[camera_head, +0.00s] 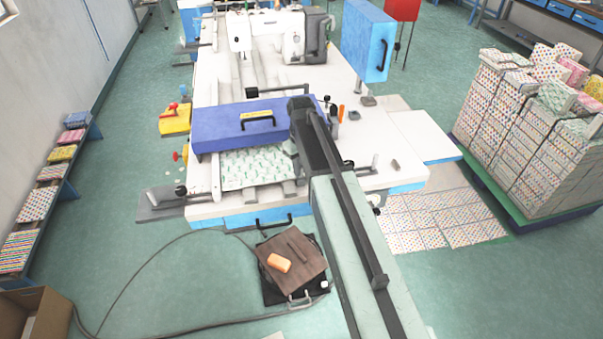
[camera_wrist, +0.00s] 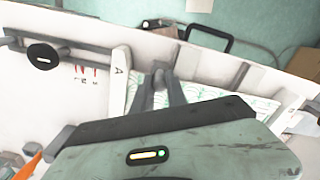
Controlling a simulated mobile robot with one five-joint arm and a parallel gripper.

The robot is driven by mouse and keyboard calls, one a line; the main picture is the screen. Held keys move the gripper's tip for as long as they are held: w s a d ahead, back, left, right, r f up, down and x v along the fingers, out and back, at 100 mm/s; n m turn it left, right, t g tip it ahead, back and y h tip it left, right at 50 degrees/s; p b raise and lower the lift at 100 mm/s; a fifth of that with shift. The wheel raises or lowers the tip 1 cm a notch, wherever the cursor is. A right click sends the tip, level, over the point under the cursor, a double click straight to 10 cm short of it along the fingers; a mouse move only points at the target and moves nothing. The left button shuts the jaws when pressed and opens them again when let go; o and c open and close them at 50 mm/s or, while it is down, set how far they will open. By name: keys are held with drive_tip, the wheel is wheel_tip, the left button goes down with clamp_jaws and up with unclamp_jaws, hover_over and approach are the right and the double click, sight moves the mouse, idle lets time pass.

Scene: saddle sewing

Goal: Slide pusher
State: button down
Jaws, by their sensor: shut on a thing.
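My gripper (camera_wrist: 162,92) points down at the work table (camera_head: 400,180), and its grey fingers are closed around a small grey upright part, which I take to be the pusher (camera_wrist: 160,68). Its full shape is hidden by the fingers. The sheet (camera_head: 258,170) also shows in the head view, partly under a blue cover with a black handle (camera_head: 225,125). In the head view my arm hides the fingertips and the pusher.
A white sewing machine (camera_head: 268,35) stands at the back of the table. A blue panel (camera_head: 368,40) rises at the back right. Stacked patterned boxes (camera_head: 530,140) fill the right. The floor at left is partly clear.

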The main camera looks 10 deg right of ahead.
drive_tip(key=c, duration=1.3)
unclamp_jaws()
wheel_tip(320, 180, up, 8)
drive_tip(key=p, duration=0.8)
drive_tip(key=shift+f, duration=0.1)
drive_tip(key=shift+f, duration=0.1)
drive_tip(key=s+f+m+b, duration=0.1)
drive_tip(key=s, duration=0.4)
drive_tip(key=s+f+m+b, duration=0.2)
drive_tip(key=s, duration=0.4)
drive_tip(key=s+f+m+b, duration=0.1)
drive_tip(key=s+m, duration=0.1)
drive_tip(key=s, duration=0.4)
drive_tip(key=shift+s+a+f+b, duration=0.15)
drive_tip(key=shift+s+b, duration=0.1)
drive_tip(key=shift+b, duration=0.05)
